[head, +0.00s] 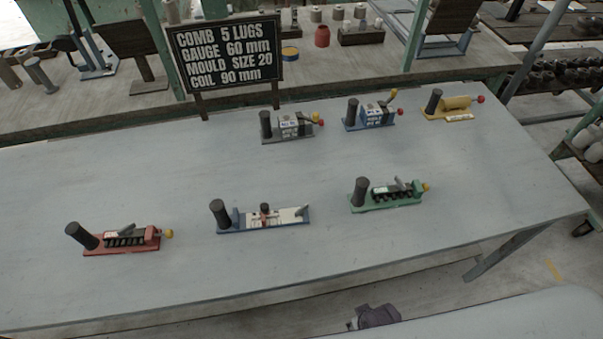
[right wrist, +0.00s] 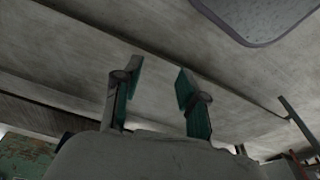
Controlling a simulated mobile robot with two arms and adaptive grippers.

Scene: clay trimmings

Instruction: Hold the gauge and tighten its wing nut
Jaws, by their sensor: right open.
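The likely gauge (head: 287,215) is a blue-based device with a pale scale plate, lying on the grey table at front centre in the head view. A dark upright cylindrical handle (head: 220,213) stands at its left end. Which part is the wing nut is too small to tell. My right gripper (right wrist: 154,88) is open and empty in the right wrist view, its teal-padded fingers apart. My left gripper is not in view.
A red device (head: 120,240) lies left of the gauge and a green one (head: 390,199) right. Grey (head: 292,126), blue (head: 372,118) and yellow (head: 455,107) devices stand behind. A sign (head: 228,53) reads "GAUGE 60 mm". The table's front strip is clear.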

